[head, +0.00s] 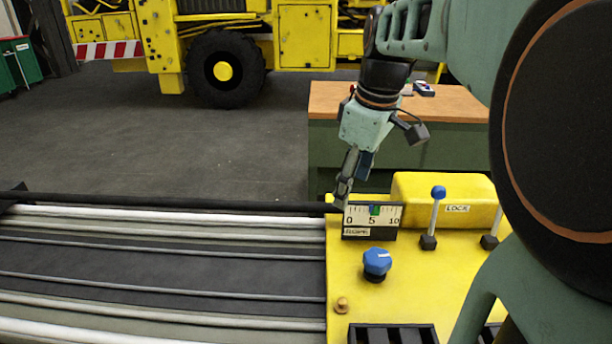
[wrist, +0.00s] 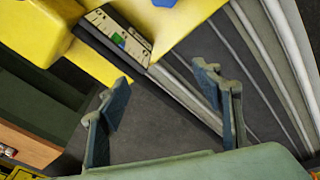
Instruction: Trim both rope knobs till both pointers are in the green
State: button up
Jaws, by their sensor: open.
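A blue knob (head: 377,262) with a pale mark on its top stands on the yellow console, in front of a white gauge (head: 388,216) labelled ROPE. The gauge reads 0 to 10 and has a green patch near 5; its pointer is too small to make out. The gauge (wrist: 135,46) and the blue knob (wrist: 164,3) also show at the top of the wrist view. My gripper (head: 342,190) hangs behind the gauge's left end, apart from the knob. In the wrist view my gripper (wrist: 168,92) is open and empty. I see no second rope knob or gauge.
The yellow console (head: 400,290) carries a blue-topped lever (head: 438,215) by a LOCK label, a second lever (head: 490,242) and a small brown knob (head: 341,305). Long rails (head: 160,245) lie left. A workbench (head: 450,103) stands behind. My arm covers the right side.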

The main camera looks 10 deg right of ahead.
aim_at(378, 256)
jog(key=s+d+f+m+g, duration=0.1)
jog(key=s+d+f+g, duration=0.2)
jog(key=s, duration=0.4)
jog(key=f, duration=0.3)
jog(key=f+b, duration=0.1)
jog(key=f, duration=0.2)
jog(key=d+f, duration=0.1)
jog(key=f, duration=0.2)
jog(key=shift+w+f, duration=0.25)
jog(key=shift+f, duration=0.1)
jog(key=shift+c, duration=0.4)
jog(key=c, duration=1.1)
jog(key=shift+m, duration=0.4)
